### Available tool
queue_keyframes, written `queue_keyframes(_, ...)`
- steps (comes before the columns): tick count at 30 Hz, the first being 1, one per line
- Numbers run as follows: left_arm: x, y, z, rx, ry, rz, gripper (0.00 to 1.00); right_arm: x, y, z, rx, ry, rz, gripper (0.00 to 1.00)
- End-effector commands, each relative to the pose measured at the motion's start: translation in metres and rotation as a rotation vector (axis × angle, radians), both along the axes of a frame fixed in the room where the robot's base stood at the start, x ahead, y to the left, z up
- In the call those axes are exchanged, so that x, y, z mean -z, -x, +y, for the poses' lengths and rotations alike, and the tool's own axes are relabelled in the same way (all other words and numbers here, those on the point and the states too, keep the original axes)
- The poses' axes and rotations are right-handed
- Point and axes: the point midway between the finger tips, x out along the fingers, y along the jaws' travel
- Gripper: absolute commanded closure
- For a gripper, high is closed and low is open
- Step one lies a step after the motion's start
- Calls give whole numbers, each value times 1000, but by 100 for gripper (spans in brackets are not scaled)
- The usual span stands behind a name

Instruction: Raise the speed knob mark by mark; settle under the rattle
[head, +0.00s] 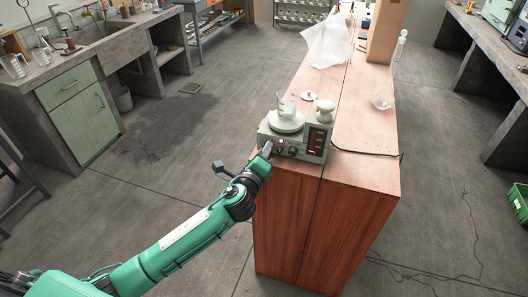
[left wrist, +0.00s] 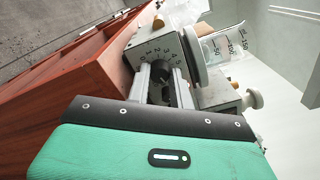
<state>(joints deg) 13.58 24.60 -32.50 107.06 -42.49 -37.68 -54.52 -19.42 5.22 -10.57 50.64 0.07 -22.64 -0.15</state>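The grey stirrer (head: 299,143) stands at the near end of the wooden cabinet top, with a round white plate (head: 286,123) and a glass beaker (head: 286,109) on it. My left gripper (head: 267,150) reaches its front panel from the left. In the left wrist view the black speed knob (left wrist: 158,72) sits between the two fingers of my left gripper (left wrist: 160,82), which appear closed on its sides. Numbered marks ring the knob. The fingers and the angle hide which mark it points to. The beaker's graduations (left wrist: 228,45) show there too. My right gripper is out of view.
A small white pot-like object (head: 325,111) stands on the stirrer's right part, above an orange-lit display (head: 317,138).

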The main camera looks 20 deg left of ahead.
Motion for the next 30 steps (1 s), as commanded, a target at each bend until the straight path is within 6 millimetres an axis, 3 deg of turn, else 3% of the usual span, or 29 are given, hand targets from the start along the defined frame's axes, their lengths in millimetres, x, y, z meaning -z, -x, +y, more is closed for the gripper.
queue_keyframes(1,0,0,0,-1,0,1,89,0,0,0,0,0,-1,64)
queue_keyframes(3,0,0,0,-1,0,1,100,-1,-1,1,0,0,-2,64)
queue_keyframes(14,1,0,0,-1,56,3,100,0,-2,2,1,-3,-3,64)
queue_keyframes(30,2,0,0,-3,493,18,100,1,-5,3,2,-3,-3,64)
